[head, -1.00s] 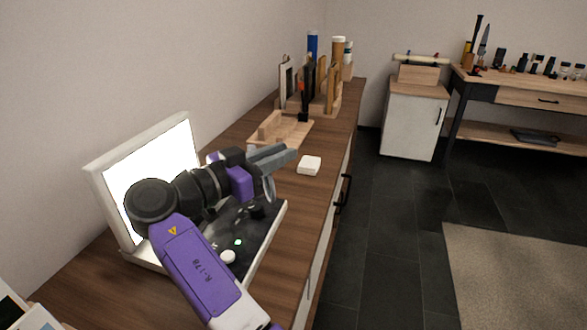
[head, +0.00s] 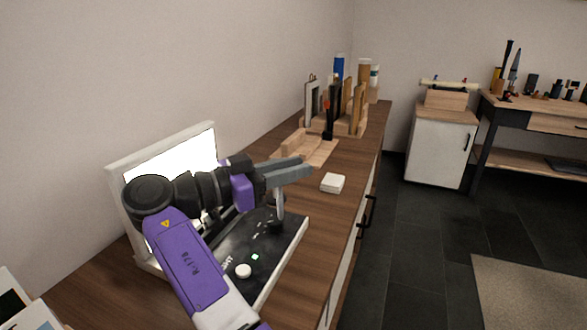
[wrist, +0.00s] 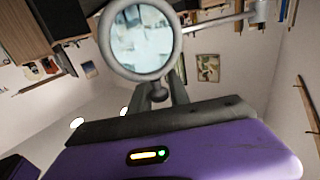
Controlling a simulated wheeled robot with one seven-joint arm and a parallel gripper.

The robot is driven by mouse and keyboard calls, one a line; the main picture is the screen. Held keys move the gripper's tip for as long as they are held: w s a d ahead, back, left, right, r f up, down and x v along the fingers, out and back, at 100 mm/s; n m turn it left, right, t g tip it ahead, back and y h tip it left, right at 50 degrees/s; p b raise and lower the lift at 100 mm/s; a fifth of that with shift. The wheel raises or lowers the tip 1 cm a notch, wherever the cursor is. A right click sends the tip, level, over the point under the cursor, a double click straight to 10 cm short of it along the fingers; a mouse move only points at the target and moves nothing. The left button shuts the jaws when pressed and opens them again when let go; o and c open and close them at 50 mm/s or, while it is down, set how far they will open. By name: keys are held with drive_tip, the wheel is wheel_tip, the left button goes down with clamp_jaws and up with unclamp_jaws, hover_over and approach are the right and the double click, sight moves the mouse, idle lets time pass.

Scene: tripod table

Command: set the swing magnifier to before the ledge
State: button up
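The swing magnifier (wrist: 142,38) shows in the wrist view as a round lens in a grey ring, with a pale arm (wrist: 218,20) running right and a small dark knob (wrist: 157,95) below the ring. My gripper (head: 308,166) is above the black base of the lit box in the head view. In the wrist view its grey fingers (wrist: 164,88) appear apart, with the knob near or between their tips; I cannot tell whether they touch it. In the head view the lens is hidden, and a thin pale post (head: 280,204) stands below the fingers. I cannot identify the ledge.
The lit white panel (head: 205,150) stands behind the black base (head: 262,250), which has a white knob (head: 243,271). A white block (head: 332,183), a wooden tray (head: 318,151) and a crowded wooden rack (head: 352,122) lie farther along the counter. Bare counter (head: 335,222) is right of the base.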

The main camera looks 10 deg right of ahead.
drive_tip(key=shift+o, duration=1)
wheel_tip(320, 180, up, 20)
drive_tip(key=p, duration=0.3)
